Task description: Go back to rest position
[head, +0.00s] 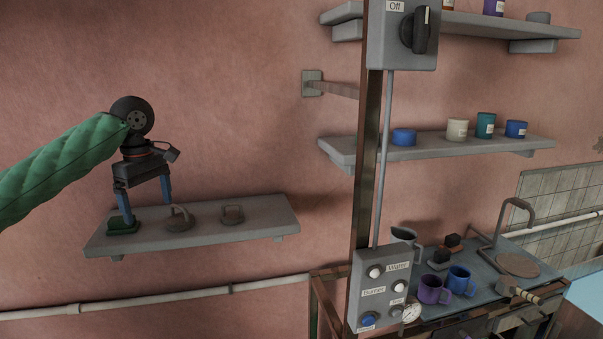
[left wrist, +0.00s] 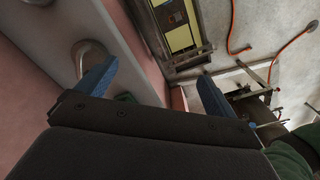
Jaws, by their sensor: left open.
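My left gripper (head: 146,202) is at the left in the head view, on the end of my green-sleeved arm. Its two blue fingers point down over a small grey wall shelf (head: 262,212). The jaws are spread apart with nothing seen between them. A dark green lid-like piece (head: 123,227) sits on the shelf's left end, close below the left finger; I cannot tell whether they touch. In the left wrist view the two blue fingers (left wrist: 152,87) are wide apart. My right gripper is not in view.
Two grey handled lids (head: 178,218) (head: 232,214) stand on the same shelf. A post with a switch box (head: 403,35) and a button panel (head: 383,289) rises at the centre. Cups (head: 459,280) stand on the counter at right. Wall shelves (head: 345,150) hold jars.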

